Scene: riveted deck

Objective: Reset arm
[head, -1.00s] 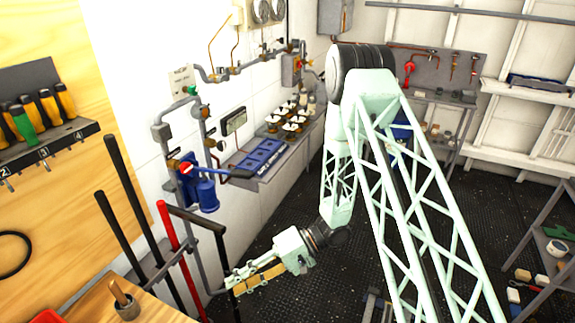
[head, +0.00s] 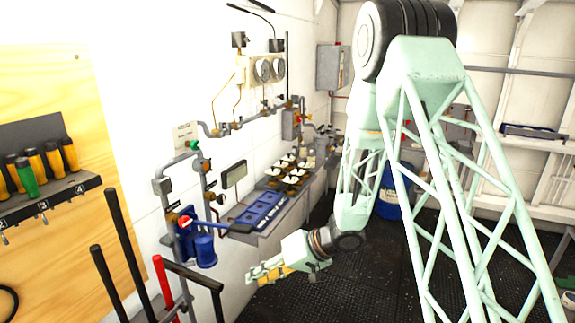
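My gripper (head: 262,273) is at the end of my pale green lattice arm, low in the middle of the head view. It points left toward the white wall, over the dark floor and below the wall bench. Nothing clear shows between its fingers, and the fingertips are too small to tell whether they are open or shut. The arm is bent, with its elbow high at the upper right and the forearm hanging down to the wrist.
A blue pump (head: 203,246) with pipework is on the wall left of my gripper. Black and red long handles (head: 162,280) stand nearer. A bench with a blue tray (head: 262,207) runs along the wall. A blue drum (head: 391,190) stands behind my arm. The dark floor (head: 345,290) around the gripper looks clear.

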